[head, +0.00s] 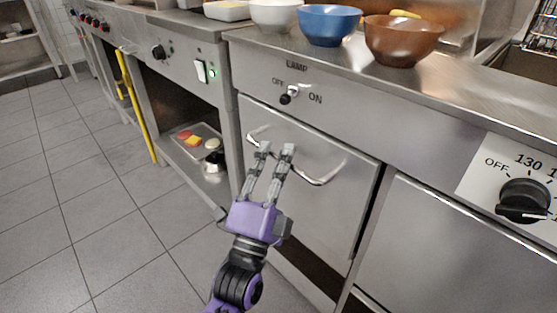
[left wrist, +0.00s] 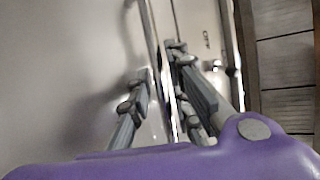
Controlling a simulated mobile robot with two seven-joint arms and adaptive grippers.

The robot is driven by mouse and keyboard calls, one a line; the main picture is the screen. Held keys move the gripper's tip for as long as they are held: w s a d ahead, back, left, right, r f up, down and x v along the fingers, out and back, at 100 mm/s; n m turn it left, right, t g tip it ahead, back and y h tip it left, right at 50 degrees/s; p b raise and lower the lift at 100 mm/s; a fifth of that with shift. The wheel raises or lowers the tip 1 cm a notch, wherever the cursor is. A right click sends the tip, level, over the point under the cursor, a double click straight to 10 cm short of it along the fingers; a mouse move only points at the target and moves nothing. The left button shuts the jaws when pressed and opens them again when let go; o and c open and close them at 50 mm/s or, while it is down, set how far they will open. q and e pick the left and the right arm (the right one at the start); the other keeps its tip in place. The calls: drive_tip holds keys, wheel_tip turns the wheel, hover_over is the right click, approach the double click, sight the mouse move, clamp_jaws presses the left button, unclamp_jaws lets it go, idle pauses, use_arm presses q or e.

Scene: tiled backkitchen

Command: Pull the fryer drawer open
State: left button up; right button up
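The fryer drawer (head: 325,210) is a steel front panel below the LAMP switch, with a curved metal bar handle (head: 323,180) across its upper part. It looks shut or nearly so; a dark gap shows along its right side. My left gripper (head: 275,150), purple with grey fingers, reaches up to the left part of the handle. In the left wrist view the handle bar (left wrist: 153,50) runs between the two parted fingers (left wrist: 162,85). The fingers are open, and I cannot tell whether either touches the bar. My right gripper is not in view.
White, blue (head: 328,24) and brown (head: 402,42) bowls stand on the counter above. A large knob (head: 523,200) is on the unit at right. A tray of food (head: 196,142) lies on the open shelf at left. The tiled floor (head: 90,200) at left is clear.

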use_arm(q)
drive_tip(key=shift+w+r, duration=0.1)
drive_tip(key=shift+w, duration=0.1)
drive_tip(key=shift+c, duration=0.5)
clamp_jaws()
